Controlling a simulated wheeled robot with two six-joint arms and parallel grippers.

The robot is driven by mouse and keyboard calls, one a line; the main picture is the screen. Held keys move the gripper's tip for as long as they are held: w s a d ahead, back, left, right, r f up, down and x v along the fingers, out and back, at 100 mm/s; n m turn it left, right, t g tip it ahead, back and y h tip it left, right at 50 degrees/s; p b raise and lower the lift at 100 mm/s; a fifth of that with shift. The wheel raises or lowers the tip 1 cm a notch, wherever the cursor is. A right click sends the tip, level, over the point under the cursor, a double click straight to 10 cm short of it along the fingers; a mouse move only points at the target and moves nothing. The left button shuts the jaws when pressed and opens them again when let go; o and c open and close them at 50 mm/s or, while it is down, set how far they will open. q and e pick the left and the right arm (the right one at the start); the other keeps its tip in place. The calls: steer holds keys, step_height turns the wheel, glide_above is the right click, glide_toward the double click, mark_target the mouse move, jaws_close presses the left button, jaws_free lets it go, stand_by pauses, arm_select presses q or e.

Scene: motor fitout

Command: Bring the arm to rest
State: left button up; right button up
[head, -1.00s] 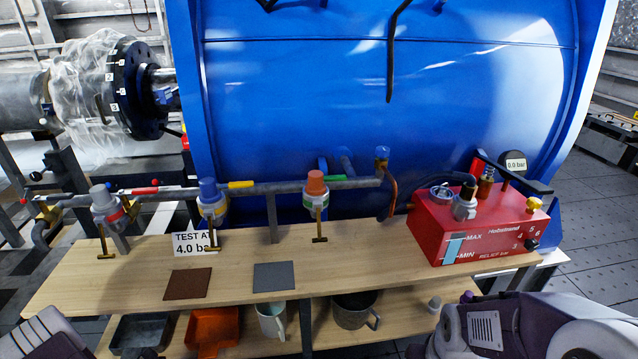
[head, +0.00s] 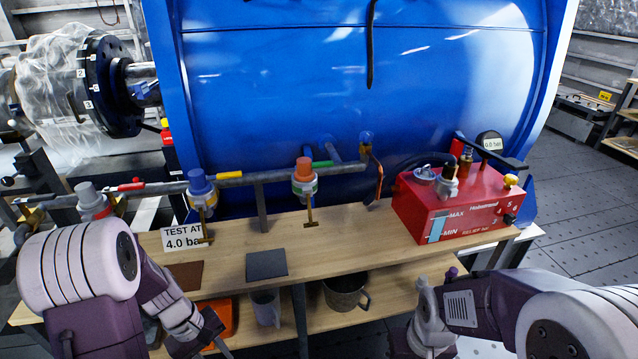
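My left arm comes in at the lower left, in front of the wooden bench (head: 345,235). My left gripper (head: 212,342) points down at the bottom edge, in front of the lower shelf. It is partly cut off, and its finger gap is not clear. My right arm reaches in from the lower right, in front of the bench's right end. The area of my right gripper (head: 425,335) is at the bottom edge, and its fingers cannot be made out. I see nothing held in either gripper.
A pipe with several valves (head: 304,180) runs along the bench's back, before a large blue tank (head: 330,80). A red pump box (head: 460,208) stands at the right. A dark grey mat (head: 266,264) and brown mat (head: 188,275) lie in front. Mugs (head: 345,291) stand below.

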arm_select(q)
steer(key=s+d+r+m+t+y, duration=0.2)
steer(key=s+d+r+m+y, duration=0.1)
steer(key=d+r+m, duration=0.5)
step_height(320, 180, up, 21)
steer(key=a+m+p, duration=0.1)
steer(key=a+p, duration=0.1)
steer(key=p, duration=2)
steer(key=shift+w+f, duration=0.15)
steer(key=shift+f, duration=0.05)
steer(key=shift+p, duration=0.3)
